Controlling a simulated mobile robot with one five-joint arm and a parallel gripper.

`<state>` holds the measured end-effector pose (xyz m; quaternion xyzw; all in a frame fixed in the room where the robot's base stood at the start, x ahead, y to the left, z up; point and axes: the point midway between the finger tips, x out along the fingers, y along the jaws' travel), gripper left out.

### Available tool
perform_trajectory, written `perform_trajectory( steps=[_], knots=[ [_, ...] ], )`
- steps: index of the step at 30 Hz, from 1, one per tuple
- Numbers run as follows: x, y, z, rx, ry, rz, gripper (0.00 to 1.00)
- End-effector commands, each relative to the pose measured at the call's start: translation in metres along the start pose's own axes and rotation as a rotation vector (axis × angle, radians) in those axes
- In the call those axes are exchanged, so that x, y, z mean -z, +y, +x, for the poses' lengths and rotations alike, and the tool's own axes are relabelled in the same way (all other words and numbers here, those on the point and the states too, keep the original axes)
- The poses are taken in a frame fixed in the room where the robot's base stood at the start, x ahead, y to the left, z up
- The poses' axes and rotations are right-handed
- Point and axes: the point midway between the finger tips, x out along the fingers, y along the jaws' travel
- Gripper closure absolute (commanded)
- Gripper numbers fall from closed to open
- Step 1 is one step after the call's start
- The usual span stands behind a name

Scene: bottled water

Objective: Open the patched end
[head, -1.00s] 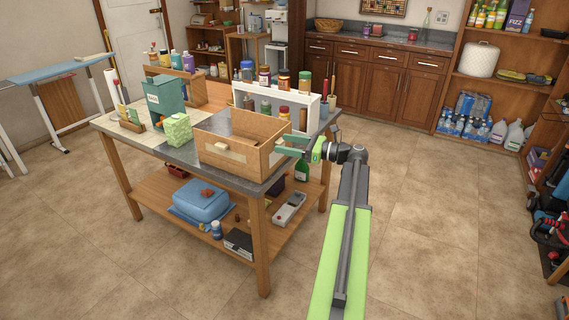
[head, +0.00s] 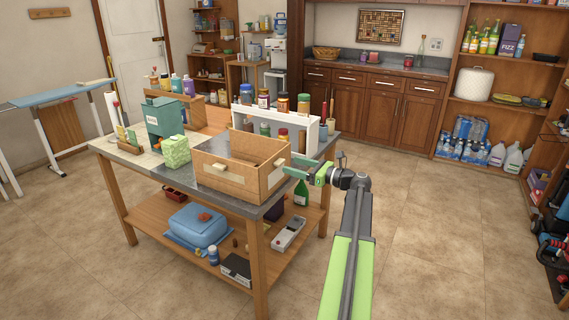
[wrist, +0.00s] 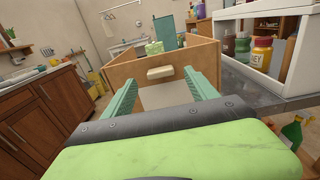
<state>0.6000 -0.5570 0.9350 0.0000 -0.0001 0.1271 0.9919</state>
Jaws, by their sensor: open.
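An open-topped wooden box (head: 222,181) stands on the grey-topped workbench (head: 150,160). Its long near side carries a pale block, and its right end carries a pale knob (head: 281,162). In the wrist view this end (wrist: 124,72) faces me, with the knob (wrist: 160,73) near its top and a paler area (wrist: 166,96) below it. I cannot tell whether that area is a patch. My gripper (head: 289,171) is beside the right end. Its green fingers are spread and empty, one either side of the knob in the wrist view (wrist: 161,79); contact is unclear.
A green patterned carton (head: 175,151) and a teal bin (head: 164,117) stand left of the box. A white rack (head: 307,138) with jars stands behind it. A lower shelf (head: 160,212) holds a blue case.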

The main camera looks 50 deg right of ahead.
Motion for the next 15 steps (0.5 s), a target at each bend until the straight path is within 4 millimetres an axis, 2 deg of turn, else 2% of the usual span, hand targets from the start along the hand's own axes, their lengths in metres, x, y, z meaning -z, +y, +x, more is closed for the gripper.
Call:
perform_trajectory(
  steps=[1, 3, 6, 10, 15],
  knots=[
    [0.0, -0.001, 0.013, -0.002, 0.0, 0.0, 0.33],
    [0.0, 0.0, 0.026, -0.002, 0.0, 0.0, 0.33],
    [0.0, -0.001, 0.04, -0.001, 0.0, 0.0, 0.33],
    [0.0, 0.0, 0.05, -0.001, 0.0, 0.0, 0.33],
    [0.0, 0.0, 0.052, 0.0, 0.0, 0.0, 0.33]
  ],
)
